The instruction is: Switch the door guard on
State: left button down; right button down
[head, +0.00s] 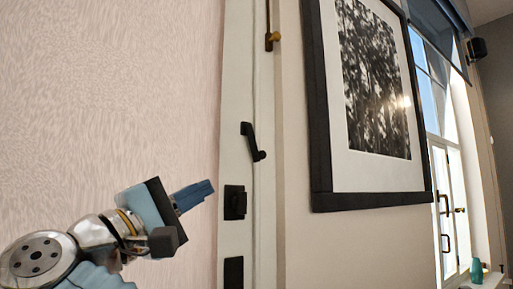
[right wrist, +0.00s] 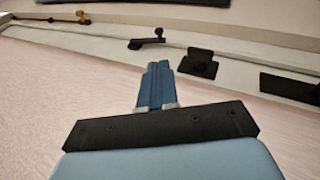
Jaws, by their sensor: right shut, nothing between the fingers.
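A white door edge and frame (head: 236,100) run up the middle of the head view. On it are a black lever-like fitting (head: 254,143), a black square plate with a knob (head: 235,202) below, and a brass-coloured fitting (head: 272,38) high up. I cannot tell for sure which is the door guard. The right wrist view also shows the lever fitting (right wrist: 147,41), the knob plate (right wrist: 199,64) and the brass fitting (right wrist: 83,17). My right gripper (head: 208,187), with blue fingers (right wrist: 158,68), is shut and empty, left of the knob plate and apart from it. My left gripper is out of view.
A lower black plate (head: 233,272) sits on the white door edge. A pale pink textured wall (head: 110,90) fills the left. A black-framed picture (head: 320,110) hangs to the right, with a tall window (head: 440,170) beyond it.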

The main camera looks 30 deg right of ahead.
aim_at(262, 158)
jog(key=shift+a+m, duration=0.1)
jog(key=shift+m, duration=0.3)
jog(key=shift+r, duration=0.1)
jog(key=p+x, duration=0.5)
jog(key=x, duration=0.8)
jog(key=shift+d, duration=0.35)
jog(key=shift+w+d, duration=0.15)
jog(key=shift+d+f+b, duration=0.3)
jog(key=shift+d+b, duration=0.05)
jog(key=shift+b, duration=0.6)
jog(key=shift+d, duration=0.15)
jog(key=shift+r, duration=0.3)
jog(key=shift+f, duration=0.1)
